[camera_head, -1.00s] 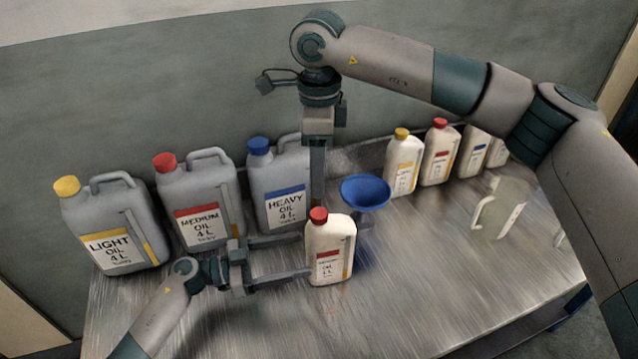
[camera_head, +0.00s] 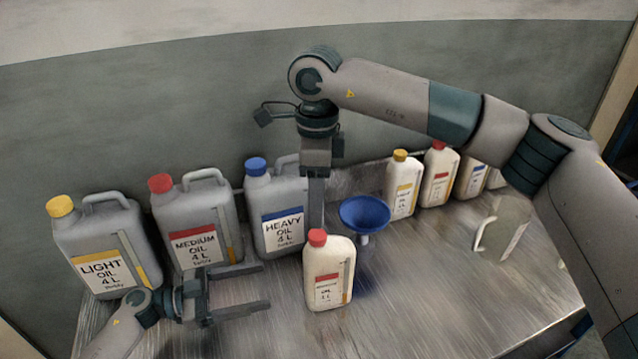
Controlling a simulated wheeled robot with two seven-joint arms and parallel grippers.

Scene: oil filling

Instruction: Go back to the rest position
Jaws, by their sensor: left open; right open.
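My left gripper (camera_head: 266,286) is open and empty, low over the front left of the table. Its fingers point right, a short gap away from a small white bottle (camera_head: 329,272) with a red cap, which stands upright. My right gripper (camera_head: 316,205) points down behind this bottle, beside the blue-capped heavy oil can (camera_head: 277,207). The gap between its fingers is hard to see from here. A blue funnel (camera_head: 365,213) is just to the right of the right gripper; whether they touch is unclear.
The medium oil can (camera_head: 194,222) and light oil can (camera_head: 102,245) stand at the left. Several small bottles (camera_head: 402,186) line the back right. A clear jug (camera_head: 505,230) stands on the right of the metal table (camera_head: 430,275). A wall is behind.

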